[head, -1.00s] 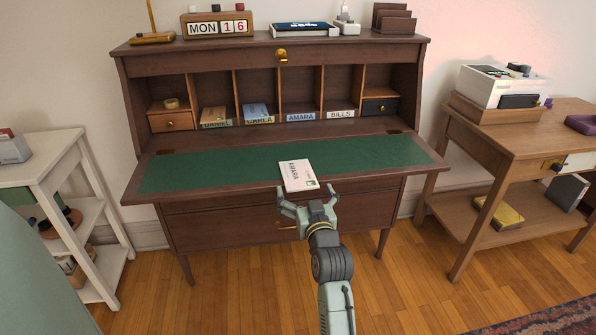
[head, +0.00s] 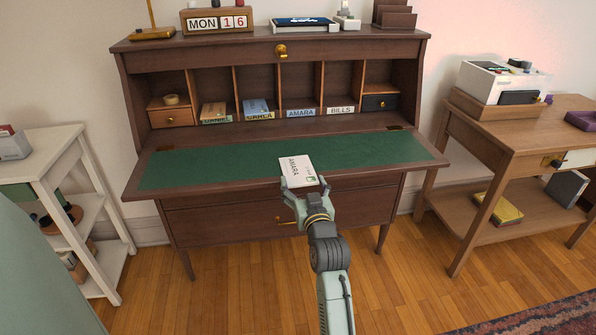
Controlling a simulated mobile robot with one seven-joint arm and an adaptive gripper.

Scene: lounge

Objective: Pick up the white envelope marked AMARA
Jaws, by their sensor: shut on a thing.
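The white envelope marked AMARA (head: 297,168) is at the front edge of the desk's green writing surface, its printed name and a small green stamp facing up. My gripper (head: 306,188) is at the envelope's near edge and shut on it. The fingers cover part of that near edge. I cannot tell whether the envelope is clear of the desk top. The pigeonhole labelled AMARA (head: 301,113) in the desk's upper part looks empty.
The green desk surface (head: 210,168) is otherwise clear. Pigeonholes labelled DANIEL and CARLA (head: 259,116) hold items; BILLS (head: 340,110) looks empty. A white shelf (head: 50,165) stands left, a wooden side table (head: 530,130) right.

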